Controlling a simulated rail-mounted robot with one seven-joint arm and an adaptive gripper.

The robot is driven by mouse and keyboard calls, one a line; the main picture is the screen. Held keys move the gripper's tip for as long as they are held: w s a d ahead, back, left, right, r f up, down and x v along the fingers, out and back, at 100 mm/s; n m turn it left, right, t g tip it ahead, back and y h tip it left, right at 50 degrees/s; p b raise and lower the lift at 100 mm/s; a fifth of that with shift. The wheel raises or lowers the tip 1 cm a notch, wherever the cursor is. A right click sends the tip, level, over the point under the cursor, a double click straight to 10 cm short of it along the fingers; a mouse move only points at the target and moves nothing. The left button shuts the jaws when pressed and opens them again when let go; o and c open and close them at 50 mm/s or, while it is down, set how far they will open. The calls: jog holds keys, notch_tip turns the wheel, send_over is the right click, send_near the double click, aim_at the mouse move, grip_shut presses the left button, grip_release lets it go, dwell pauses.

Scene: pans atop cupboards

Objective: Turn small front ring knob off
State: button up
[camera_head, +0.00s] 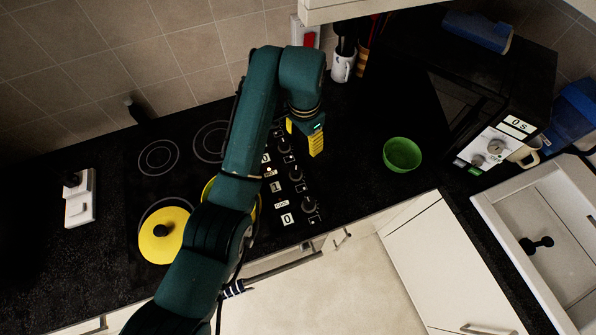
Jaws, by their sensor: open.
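The black stove control panel (314,216) has a column of dark knobs with white labels. The nearest knob (309,205) stands beside a label reading 0, the middle knob (296,174) beside one reading 1, and the far knob (284,146) is close to my gripper. I cannot tell from the small labels which knob belongs to the small front ring. My gripper (304,143) has yellow fingers, is open and empty, and hangs just right of the far knobs. Whether it touches a knob cannot be told. My arm crosses the stove and hides part of it.
A yellow-lidded pan (165,245) sits at the stove's front left; another yellow item (209,188) is mostly behind my arm. Two rear rings (158,157) are visible. A green bowl (402,154) stands right of the panel, with a microwave (490,100) beyond. Counter between panel and bowl is clear.

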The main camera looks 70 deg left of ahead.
aim_at(296, 170)
jog(key=shift+h, duration=0.3)
jog(key=f, duration=0.5)
jog(key=s+f+b, duration=0.1)
jog(key=f, duration=0.5)
jog(key=s+f+b, duration=0.1)
jog(key=f, duration=0.5)
jog(key=shift+s+a+f, duration=0.1)
jog(key=c, duration=1.2)
jog(key=n, duration=0.1)
jog(key=n+p, duration=0.1)
jog(key=shift+r+n, duration=0.2)
jog(key=shift+n, duration=0.1)
jog(key=shift+f+n+p, duration=0.2)
jog(key=shift+n+p, duration=0.15)
jog(key=shift+n, duration=1.05)
grip_shut()
jog(key=o, duration=1.2)
grip_release()
